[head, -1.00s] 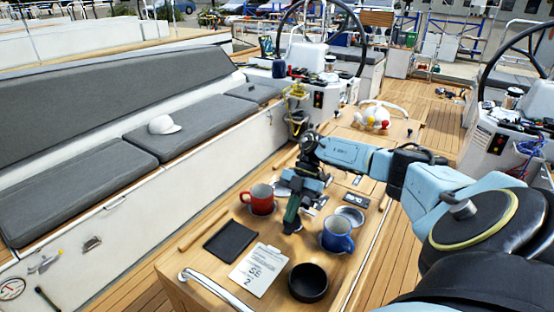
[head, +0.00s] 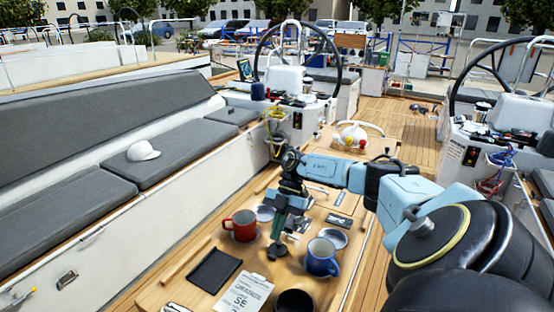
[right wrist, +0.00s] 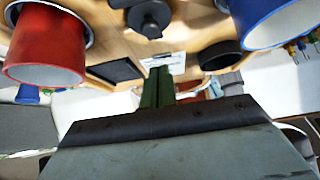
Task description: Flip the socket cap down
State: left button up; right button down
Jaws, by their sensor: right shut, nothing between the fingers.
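My right gripper (head: 277,252) points down at the table between a red mug (head: 240,226) and a blue mug (head: 321,257). Its dark green fingers are shut and empty; they also show in the right wrist view (right wrist: 158,88). A black round fitting with a raised knob (right wrist: 150,18) lies on the wood at the top of the right wrist view, apart from the fingers. It may be the socket with its cap, but I cannot tell whether the cap is up or down. My left gripper is not in view.
A black bowl (head: 294,302), a clipboard (head: 243,294) and a dark tablet-like pad (head: 215,268) lie on the table's near part. A round metal dish (head: 333,238) is behind the blue mug. Both mugs stand close to the gripper.

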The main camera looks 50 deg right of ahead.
jog(key=shift+r+p, duration=0.5)
notch_tip(320, 180, up, 4)
jog(key=f+p, duration=0.1)
jog(key=p, duration=0.2)
jog(key=b, duration=0.6)
send_near(278, 243)
jog(key=shift+a+f, duration=0.35)
jog(key=shift+f, duration=0.15)
jog(key=d+b, duration=0.1)
jog(key=b, duration=0.2)
jog(key=d+f+b, duration=0.1)
jog(key=d+b, duration=0.1)
jog(key=b, duration=0.2)
jog(key=shift+w+f, duration=0.15)
jog(key=shift+w, duration=0.05)
jog(key=shift+d+b, duration=0.25)
jog(key=shift+b, duration=0.55)
